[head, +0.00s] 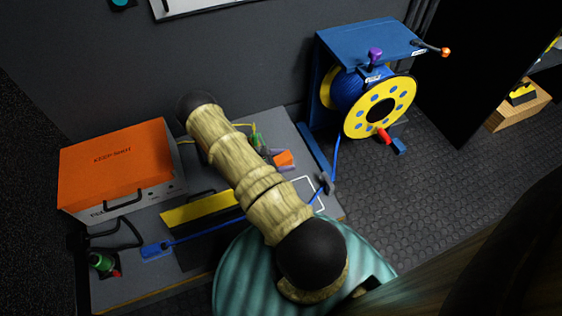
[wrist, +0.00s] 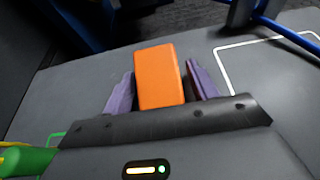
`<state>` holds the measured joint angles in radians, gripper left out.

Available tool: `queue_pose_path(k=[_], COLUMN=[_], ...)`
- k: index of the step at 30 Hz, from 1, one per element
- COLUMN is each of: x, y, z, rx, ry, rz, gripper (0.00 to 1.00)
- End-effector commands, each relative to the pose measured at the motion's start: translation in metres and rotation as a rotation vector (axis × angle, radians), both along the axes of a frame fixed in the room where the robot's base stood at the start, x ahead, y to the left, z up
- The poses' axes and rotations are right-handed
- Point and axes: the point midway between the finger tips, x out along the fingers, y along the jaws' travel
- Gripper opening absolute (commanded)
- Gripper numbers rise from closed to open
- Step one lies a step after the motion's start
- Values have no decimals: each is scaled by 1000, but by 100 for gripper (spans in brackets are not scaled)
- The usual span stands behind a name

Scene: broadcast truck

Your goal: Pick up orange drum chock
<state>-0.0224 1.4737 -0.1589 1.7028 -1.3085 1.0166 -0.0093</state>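The orange drum chock (head: 284,159) is a small orange block on the grey bench top. In the wrist view the orange drum chock (wrist: 159,76) is centred, between the two purple fingers of my gripper (wrist: 160,80). One finger stands on each side, close to the block, with a narrow gap showing on the right. My gripper (head: 275,158) looks open around the chock; whether the left finger touches it is unclear.
An orange-lidded case (head: 115,165) stands at the bench's left. A blue cable reel with a yellow flange (head: 365,120) stands right of the bench. A blue cable (head: 205,232) crosses the bench top. A white outline (wrist: 228,68) lies right of the chock, with bare surface inside it.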

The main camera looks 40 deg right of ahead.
Motion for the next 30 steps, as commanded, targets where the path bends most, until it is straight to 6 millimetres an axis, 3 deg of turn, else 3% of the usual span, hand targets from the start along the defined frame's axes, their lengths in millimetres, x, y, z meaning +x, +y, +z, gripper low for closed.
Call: queue_pose_path(k=[1,6,17,30], x=[0,0,0,1], y=[0,0,0,0], z=[0,0,7,82], rx=[0,0,-1,-1], ry=[0,0,0,0], rz=[0,0,1,2], gripper=[48,14,14,14])
